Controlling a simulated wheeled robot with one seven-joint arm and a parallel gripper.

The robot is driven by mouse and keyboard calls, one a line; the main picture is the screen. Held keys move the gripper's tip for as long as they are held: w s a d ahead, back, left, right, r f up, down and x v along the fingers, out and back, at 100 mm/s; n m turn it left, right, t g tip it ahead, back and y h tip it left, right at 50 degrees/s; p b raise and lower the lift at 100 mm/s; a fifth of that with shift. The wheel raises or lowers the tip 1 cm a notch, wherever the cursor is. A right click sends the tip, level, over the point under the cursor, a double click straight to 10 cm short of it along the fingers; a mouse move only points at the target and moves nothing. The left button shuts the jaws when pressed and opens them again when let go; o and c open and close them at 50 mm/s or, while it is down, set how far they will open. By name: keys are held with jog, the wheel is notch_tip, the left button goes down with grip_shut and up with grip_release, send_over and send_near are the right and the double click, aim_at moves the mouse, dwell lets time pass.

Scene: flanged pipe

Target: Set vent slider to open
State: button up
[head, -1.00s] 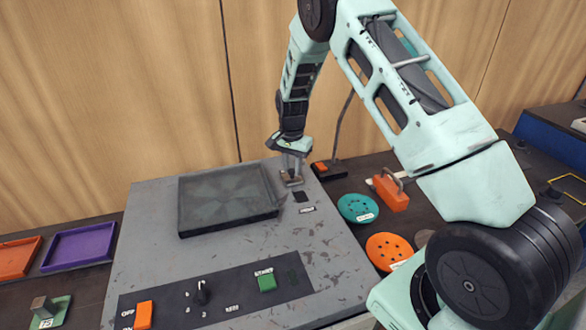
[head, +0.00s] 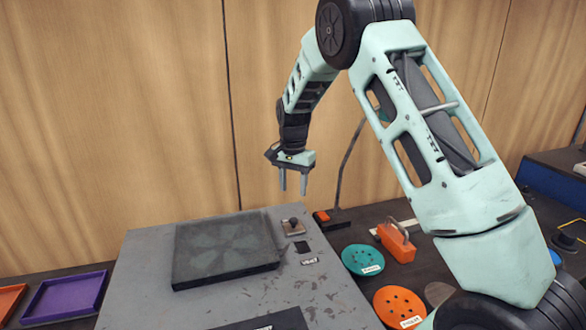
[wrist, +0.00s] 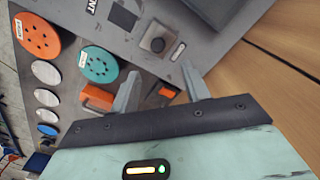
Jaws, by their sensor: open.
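The vent slider (head: 293,227) is a small grey plate with a dark round knob, on the right part of the grey panel top (head: 140,262). It stands at the far side of a dark square (head: 301,246), which lies bare between it and the VENT label (head: 309,261). In the wrist view the slider (wrist: 157,44) sits beside a small white label (wrist: 178,50) whose text I cannot read. My gripper (head: 293,190) is open and empty, above the slider and apart from it. Its two fingers (wrist: 160,72) also show in the wrist view.
A raised dark vent cover (head: 226,250) lies left of the slider. A small box with an orange button (head: 322,216), an orange handled block (head: 396,242), a teal disc (head: 362,260) and an orange disc (head: 399,306) lie to the right. A wooden wall (head: 120,120) stands behind.

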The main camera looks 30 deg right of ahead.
notch_tip(320, 180, up, 8)
jog(key=b, duration=0.1)
jog(key=shift+f, duration=0.2)
dwell(0.4)
